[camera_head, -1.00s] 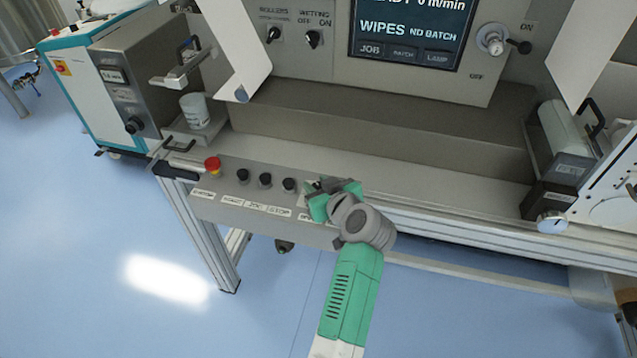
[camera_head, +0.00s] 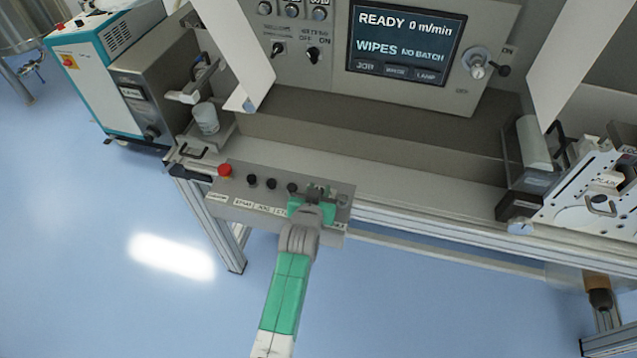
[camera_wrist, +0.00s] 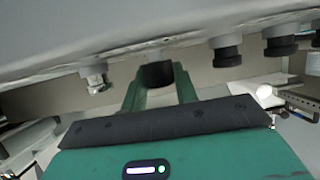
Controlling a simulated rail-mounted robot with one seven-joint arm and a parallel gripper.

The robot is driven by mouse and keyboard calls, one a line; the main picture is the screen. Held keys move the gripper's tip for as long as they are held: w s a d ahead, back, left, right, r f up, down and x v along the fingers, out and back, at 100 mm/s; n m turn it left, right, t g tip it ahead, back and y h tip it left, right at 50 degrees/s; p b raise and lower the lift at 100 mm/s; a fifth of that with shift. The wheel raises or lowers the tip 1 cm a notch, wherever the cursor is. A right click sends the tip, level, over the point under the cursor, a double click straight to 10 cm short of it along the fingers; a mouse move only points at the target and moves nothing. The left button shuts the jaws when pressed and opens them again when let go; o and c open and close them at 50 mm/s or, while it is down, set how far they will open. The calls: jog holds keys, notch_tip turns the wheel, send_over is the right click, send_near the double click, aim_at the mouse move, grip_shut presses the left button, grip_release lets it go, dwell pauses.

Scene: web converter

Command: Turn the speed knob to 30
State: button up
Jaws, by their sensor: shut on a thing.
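My gripper (camera_head: 318,196) is at the right end of the sloped control panel (camera_head: 222,212), with the arm coming up from below. In the wrist view, the two green fingers (camera_wrist: 160,85) are closed around a black knob (camera_wrist: 157,74), which I take to be the speed knob. In the head view the gripper covers most of the knob, and its scale and pointer cannot be read. The display (camera_head: 405,42) reads READY 0 m/min, WIPES, NO BATCH.
Black push buttons (camera_head: 271,184) and a red emergency stop (camera_head: 225,170) sit on the panel to the left of my gripper. Black buttons (camera_wrist: 228,52) also show close by in the wrist view. The machine's ledge (camera_head: 400,187) lies behind. Floor in front is open.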

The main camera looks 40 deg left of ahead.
jog(key=shift+m+t+h, duration=0.4)
jog(key=o, duration=1)
jog(key=p+v, duration=0.2)
jog(key=v, duration=0.6)
jog(key=shift+p, duration=0.35)
jog(key=shift+w, duration=0.1)
